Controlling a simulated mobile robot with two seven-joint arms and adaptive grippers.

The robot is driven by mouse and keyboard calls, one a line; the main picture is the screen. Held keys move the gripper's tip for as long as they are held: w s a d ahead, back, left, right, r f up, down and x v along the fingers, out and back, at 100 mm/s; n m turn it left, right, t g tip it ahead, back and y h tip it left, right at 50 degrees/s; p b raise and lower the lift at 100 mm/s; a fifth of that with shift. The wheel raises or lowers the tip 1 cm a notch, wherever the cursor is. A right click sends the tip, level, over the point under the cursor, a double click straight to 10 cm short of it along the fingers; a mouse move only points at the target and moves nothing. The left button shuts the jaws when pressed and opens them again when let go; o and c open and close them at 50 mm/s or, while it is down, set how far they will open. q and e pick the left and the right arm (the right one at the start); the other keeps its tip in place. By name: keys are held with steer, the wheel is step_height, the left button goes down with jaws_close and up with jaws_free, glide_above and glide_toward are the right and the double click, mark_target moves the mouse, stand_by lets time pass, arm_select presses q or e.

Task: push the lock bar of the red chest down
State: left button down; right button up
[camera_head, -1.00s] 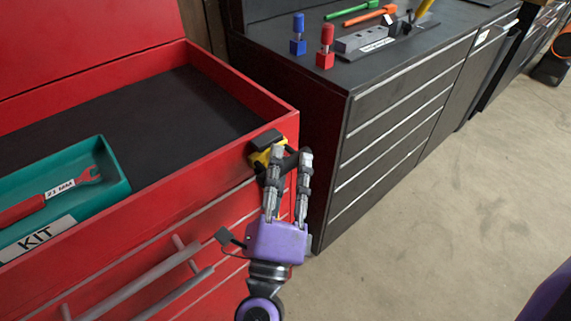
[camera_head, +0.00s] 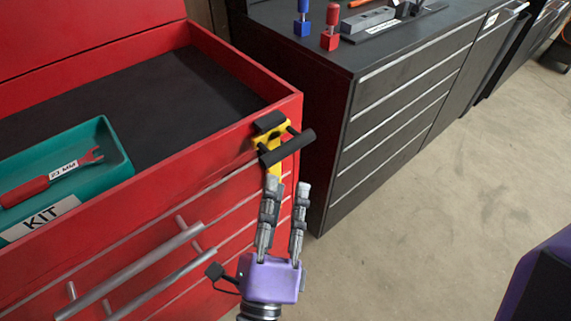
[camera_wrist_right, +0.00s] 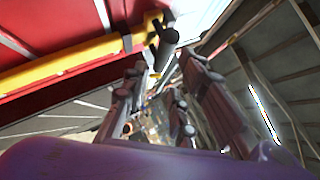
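The red chest (camera_head: 205,145) stands open at the left, with its lid up. Its lock bar is yellow with a black crosswise handle (camera_head: 287,147), on the chest's front right corner; the handle also shows in the right wrist view (camera_wrist_right: 166,45). The yellow part (camera_head: 266,133) sits under a black block at the chest's rim. My right gripper (camera_head: 288,188) is just below the handle, fingers apart and pointing up toward it, with nothing between them. The fingertips look apart from the handle. My left gripper is not in view.
A teal kit tray (camera_head: 118,150) with a red wrench (camera_head: 40,185) lies in the chest. Drawer handles (camera_head: 140,270) stick out from the front, left of my gripper. A dark cabinet (camera_head: 400,110) stands close on the right. The floor (camera_head: 450,190) beyond is clear.

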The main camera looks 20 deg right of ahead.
steer(key=v, duration=0.3)
steer(key=shift+s+a+f, duration=0.1)
steer(key=shift+s+a, duration=0.05)
steer(key=shift+s, duration=0.05)
steer(key=shift+n, duration=0.3)
